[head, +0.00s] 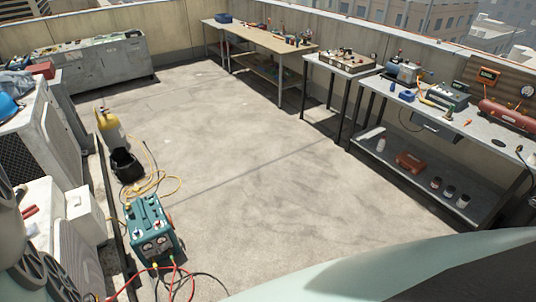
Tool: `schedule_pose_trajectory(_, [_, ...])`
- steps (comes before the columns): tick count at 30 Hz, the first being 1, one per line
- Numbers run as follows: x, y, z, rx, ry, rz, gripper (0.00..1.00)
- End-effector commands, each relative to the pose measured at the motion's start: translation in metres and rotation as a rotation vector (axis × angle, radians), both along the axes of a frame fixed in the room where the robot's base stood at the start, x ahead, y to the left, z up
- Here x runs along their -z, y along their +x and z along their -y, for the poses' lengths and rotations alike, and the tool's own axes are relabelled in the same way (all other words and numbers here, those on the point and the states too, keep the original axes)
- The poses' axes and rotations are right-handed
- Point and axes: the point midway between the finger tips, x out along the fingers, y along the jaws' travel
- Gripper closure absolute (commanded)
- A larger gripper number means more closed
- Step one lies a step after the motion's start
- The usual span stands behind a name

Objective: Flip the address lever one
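No address lever can be made out from this distance. A box with small knobs or switches (345,61) sits on a narrow table at the back right, too small to tell its controls apart. A teal machine (150,228) with gauges and small controls on top stands on the floor at the lower left; red and black hoses run from its front. My gripper does not show in the head view.
A long wooden bench (262,38) stands at the back. A grey workbench (455,118) with tools and a red tank (508,115) lines the right side. Condenser units (40,135), a yellow cylinder (110,130) and yellow hose (155,185) are left. The middle floor (250,170) is clear.

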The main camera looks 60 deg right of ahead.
Motion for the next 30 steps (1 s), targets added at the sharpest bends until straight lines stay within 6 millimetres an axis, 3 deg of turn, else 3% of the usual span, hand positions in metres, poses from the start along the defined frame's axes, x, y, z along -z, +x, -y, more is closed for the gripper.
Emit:
schedule_pose_trajectory(4, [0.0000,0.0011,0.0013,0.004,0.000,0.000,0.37])
schedule_pose_trajectory(22, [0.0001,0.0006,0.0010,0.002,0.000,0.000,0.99])
schedule_pose_trajectory(30, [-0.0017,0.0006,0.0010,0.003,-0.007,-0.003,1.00])
